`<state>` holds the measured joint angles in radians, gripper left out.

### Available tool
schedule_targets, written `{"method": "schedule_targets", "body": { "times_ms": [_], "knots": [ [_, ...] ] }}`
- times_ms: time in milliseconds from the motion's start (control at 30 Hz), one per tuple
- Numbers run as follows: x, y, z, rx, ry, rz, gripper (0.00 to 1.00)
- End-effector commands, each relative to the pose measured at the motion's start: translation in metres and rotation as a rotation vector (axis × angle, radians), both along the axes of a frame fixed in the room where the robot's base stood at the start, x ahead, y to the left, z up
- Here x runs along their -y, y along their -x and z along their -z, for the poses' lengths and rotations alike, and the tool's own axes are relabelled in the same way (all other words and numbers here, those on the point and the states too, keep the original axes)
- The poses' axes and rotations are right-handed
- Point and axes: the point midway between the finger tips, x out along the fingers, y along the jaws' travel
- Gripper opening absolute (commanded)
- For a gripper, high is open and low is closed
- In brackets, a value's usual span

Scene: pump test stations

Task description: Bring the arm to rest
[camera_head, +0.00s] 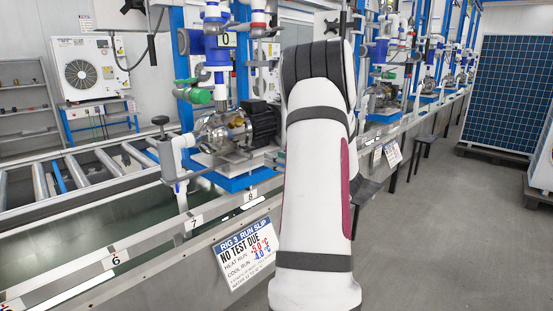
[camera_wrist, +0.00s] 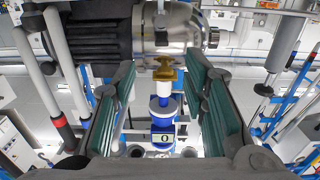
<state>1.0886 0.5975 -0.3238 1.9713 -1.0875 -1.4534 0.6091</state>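My arm (camera_head: 315,190), white with dark bands, rises in the middle of the head view. My gripper is hidden behind it there. In the wrist view my gripper (camera_wrist: 162,85) is open, its two green-padded fingers well apart with nothing held between them. A pump with a dark ribbed motor (camera_wrist: 95,40) and a shiny metal head (camera_wrist: 168,30) lies across the top of that view. A brass fitting and a blue-and-white pipe part marked 0 (camera_wrist: 162,137) show in the gap, apparently beyond the fingers.
A pump (camera_head: 230,130) with blue piping stands on the rig bench left of my arm. A sign reading "NO TEST DUE" (camera_head: 246,252) hangs on the bench front. More stations line the bench to the right. A blue panel stack (camera_head: 510,95) stands beyond.

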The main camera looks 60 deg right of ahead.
Motion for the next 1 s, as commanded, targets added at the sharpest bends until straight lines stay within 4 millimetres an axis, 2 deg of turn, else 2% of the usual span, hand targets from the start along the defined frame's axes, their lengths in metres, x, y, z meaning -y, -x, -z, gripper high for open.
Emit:
{"method": "schedule_targets", "body": {
  "times_ms": [367, 467, 567, 667, 800, 867, 1000],
  "knots": [
    [0.0, -0.001, -0.001, -0.001, 0.002, 0.001, 0.4],
    [-0.003, -0.01, -0.008, -0.017, 0.014, 0.019, 0.4],
    [-0.01, -0.03, -0.022, -0.06, 0.036, 0.069, 0.4],
    [-0.025, -0.053, -0.041, -0.125, 0.054, 0.141, 0.4],
    [-0.058, -0.074, -0.062, -0.233, 0.051, 0.24, 0.4],
    [-0.076, -0.079, -0.067, -0.282, 0.039, 0.274, 0.4],
    [-0.129, -0.078, -0.074, -0.409, -0.006, 0.324, 0.4]
  ]
}}
